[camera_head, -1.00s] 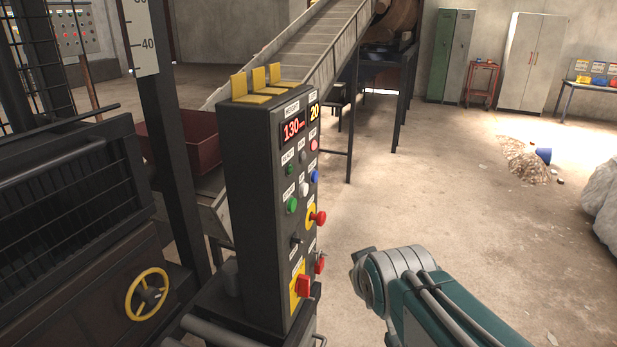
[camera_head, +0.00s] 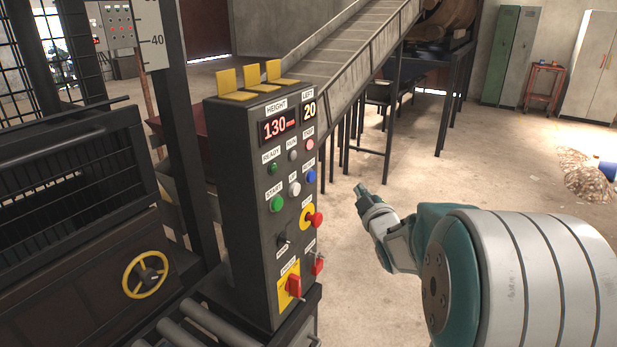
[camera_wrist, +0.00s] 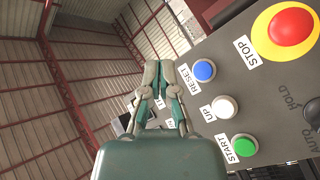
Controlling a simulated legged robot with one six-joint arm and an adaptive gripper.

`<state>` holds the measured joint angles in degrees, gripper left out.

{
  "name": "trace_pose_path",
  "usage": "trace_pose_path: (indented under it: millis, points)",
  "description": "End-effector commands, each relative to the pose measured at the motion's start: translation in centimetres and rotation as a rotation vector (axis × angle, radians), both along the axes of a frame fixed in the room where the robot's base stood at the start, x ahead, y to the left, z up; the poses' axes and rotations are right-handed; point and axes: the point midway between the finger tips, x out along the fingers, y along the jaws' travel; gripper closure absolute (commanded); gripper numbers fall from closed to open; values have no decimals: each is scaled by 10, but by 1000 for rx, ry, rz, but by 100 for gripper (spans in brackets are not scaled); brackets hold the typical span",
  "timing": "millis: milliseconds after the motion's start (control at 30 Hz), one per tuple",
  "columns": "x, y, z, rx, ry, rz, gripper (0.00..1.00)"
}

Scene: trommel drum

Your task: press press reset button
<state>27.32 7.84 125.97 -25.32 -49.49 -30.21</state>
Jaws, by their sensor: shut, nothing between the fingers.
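The blue reset button (camera_head: 312,176) is on the front face of a dark control box (camera_head: 243,200), at the right side of the panel. In the wrist view the blue button (camera_wrist: 204,71) shows beside its RESET label, just right of my gripper. My gripper (camera_wrist: 159,64) is shut with its fingertips together and nothing between them. In the head view my gripper (camera_head: 361,191) is to the right of the panel, apart from it.
Near the reset button are a white UP button (camera_wrist: 225,107), a green START button (camera_wrist: 243,145) and a red STOP mushroom button (camera_wrist: 292,27). A conveyor (camera_head: 350,45) rises behind the box.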

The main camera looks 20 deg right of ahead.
Motion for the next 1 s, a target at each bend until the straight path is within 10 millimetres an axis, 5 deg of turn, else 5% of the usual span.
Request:
trace_pose_path:
  millis: [567,1000]
  points:
    - [7,-2,-1,-16,-23,11,100]
    - [51,35,-1,-17,-23,13,100]
